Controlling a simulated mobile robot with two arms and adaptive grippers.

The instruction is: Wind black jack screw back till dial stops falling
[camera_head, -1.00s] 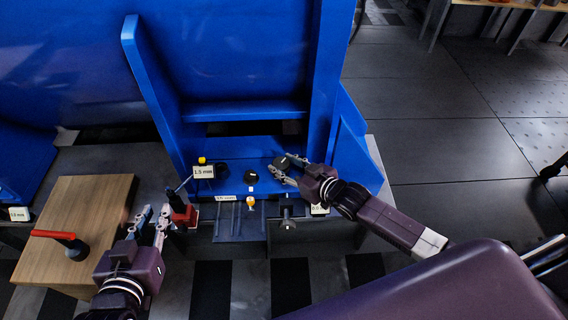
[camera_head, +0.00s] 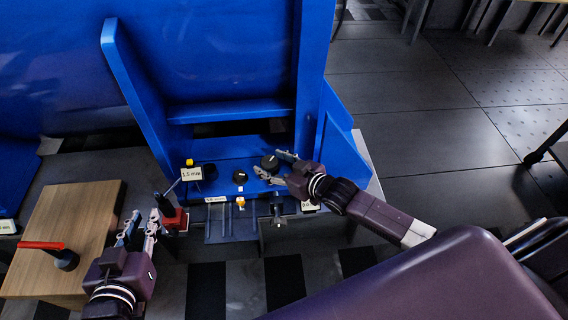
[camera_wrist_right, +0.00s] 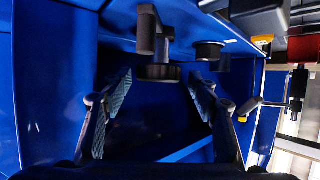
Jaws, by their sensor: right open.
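A black round knob with a white mark (camera_head: 270,161) stands on the blue foot at the right, taken as the jack screw. It also shows, dark, in the right wrist view (camera_wrist_right: 157,72). My right gripper (camera_head: 276,166) is open, its fingers spread to either side of the knob. In the wrist view its pads (camera_wrist_right: 162,98) stand wide apart, with no contact visible. The 1.5 mm readout (camera_head: 191,174) stands at the left beside a red base (camera_head: 174,219). My left gripper (camera_head: 143,216) has its fingers apart and looks empty, close to the red base.
Another black knob (camera_head: 240,176) and a small orange-topped part (camera_head: 240,203) are nearby. A black screw (camera_head: 278,208) hangs at the plinth's front. A red-handled tool (camera_head: 62,254) is on the wooden block (camera_head: 85,211). Blue upright ribs (camera_head: 142,95) bound the work area.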

